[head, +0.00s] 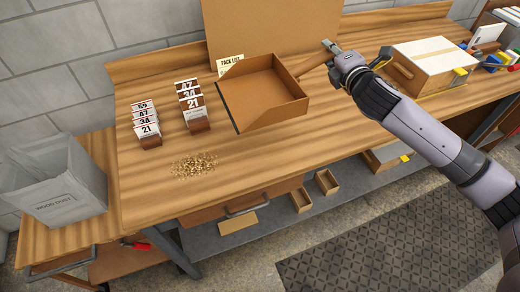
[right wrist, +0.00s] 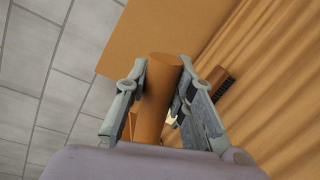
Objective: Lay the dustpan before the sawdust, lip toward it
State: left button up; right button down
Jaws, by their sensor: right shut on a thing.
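The dustpan (head: 262,95) is a brown, open-fronted tray over the middle of the bench. Its dark lip faces left, and its handle (head: 316,73) points right and back. My right gripper (head: 332,50) is shut on that handle. In the right wrist view the round handle (right wrist: 160,88) sits between the two fingers (right wrist: 160,95). The sawdust (head: 194,165) is a small loose pile near the bench's front edge, left of and in front of the dustpan, apart from it. I cannot tell whether the dustpan touches the bench. My left gripper is out of view.
Two stacks of numbered cards (head: 146,125) (head: 190,105) stand left of the dustpan. A grey wood dust bin (head: 55,180) stands at the far left. A board with a pack list (head: 285,30) stands behind. A lidded box (head: 430,62) is at right. Bench around the sawdust is clear.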

jog(key=shift+w+f, duration=0.35)
jog(key=shift+f, duration=0.4)
jog(key=shift+f+b, duration=0.85)
jog(key=shift+f, duration=8.6)
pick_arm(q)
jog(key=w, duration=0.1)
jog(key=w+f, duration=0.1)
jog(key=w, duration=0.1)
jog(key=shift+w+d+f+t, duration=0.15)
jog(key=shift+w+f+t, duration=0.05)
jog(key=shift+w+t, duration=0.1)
pick_arm(e)
jog(key=shift+f, duration=0.15)
jog(key=c, duration=1.4)
grip_release()
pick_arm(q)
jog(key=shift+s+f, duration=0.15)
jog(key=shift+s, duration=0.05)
pick_arm(e)
jog(key=shift+o, duration=0.2)
